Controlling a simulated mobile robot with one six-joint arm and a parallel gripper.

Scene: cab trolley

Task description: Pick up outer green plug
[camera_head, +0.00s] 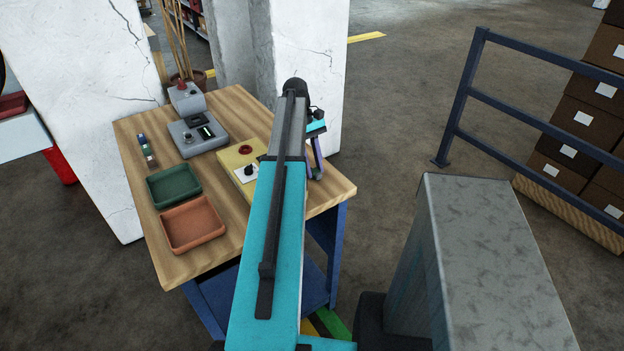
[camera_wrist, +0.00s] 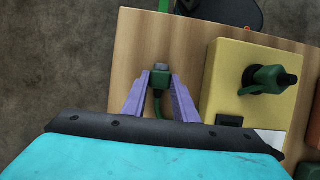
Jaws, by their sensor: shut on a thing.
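A green plug (camera_wrist: 159,84) with a grey end sits between the two purple fingers of my gripper (camera_wrist: 160,82) in the wrist view. The fingers are shut on it, and a green cable runs from it towards my wrist. The plug is over the wooden table top; I cannot tell whether it touches the wood. A second green plug (camera_wrist: 264,80) is at a black socket on the yellow box (camera_wrist: 226,62), to the right of my gripper. In the head view my gripper (camera_head: 316,166) is at the table's right edge, and my arm hides the held plug.
The wooden table (camera_head: 142,210) also bears a green tray (camera_head: 174,186), a terracotta tray (camera_head: 193,225), a grey device (camera_head: 198,134) and a small bottle-like item (camera_head: 147,150). A white cracked pillar (camera_head: 310,70) stands behind. A blue railing (camera_head: 463,95) is to the right.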

